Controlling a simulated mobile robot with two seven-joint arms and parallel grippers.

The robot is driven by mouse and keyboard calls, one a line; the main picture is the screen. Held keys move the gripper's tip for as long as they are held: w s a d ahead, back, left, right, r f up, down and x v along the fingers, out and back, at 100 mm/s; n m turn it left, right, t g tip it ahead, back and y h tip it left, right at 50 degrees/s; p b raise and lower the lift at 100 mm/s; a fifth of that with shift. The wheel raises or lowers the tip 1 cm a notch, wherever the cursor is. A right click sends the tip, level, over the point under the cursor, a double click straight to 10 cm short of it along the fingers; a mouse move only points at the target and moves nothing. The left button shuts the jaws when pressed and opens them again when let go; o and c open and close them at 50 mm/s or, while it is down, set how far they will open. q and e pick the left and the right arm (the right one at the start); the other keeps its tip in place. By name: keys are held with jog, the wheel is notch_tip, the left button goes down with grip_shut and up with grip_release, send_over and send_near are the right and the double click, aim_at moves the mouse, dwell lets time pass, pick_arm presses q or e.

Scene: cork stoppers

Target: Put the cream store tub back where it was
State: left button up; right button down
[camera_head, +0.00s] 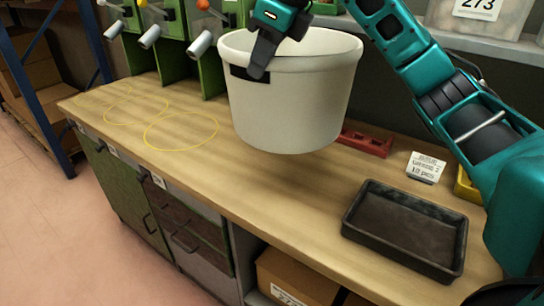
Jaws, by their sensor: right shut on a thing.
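A large cream tub (291,105) hangs a little above the wooden worktop, near the middle of the view. My right gripper (262,72) reaches over the tub from the right and is shut on its rim at the left front. The tub is upright or nearly so. Yellow circles (181,131) are drawn on the bare worktop to the left of the tub. My left gripper does not show.
A black tray (405,229) lies on the worktop (250,187) at the right. A small white card (426,167) and a red block-like thing (366,142) stand behind it. Green dispensers (172,50) with spouts line the back left. The worktop's left part is clear.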

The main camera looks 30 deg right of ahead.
notch_tip(320, 180, down, 17)
jog(key=b, duration=0.1)
dwell(0.3)
jog(key=c, duration=1.2)
grip_release()
jog(key=shift+r, duration=0.15)
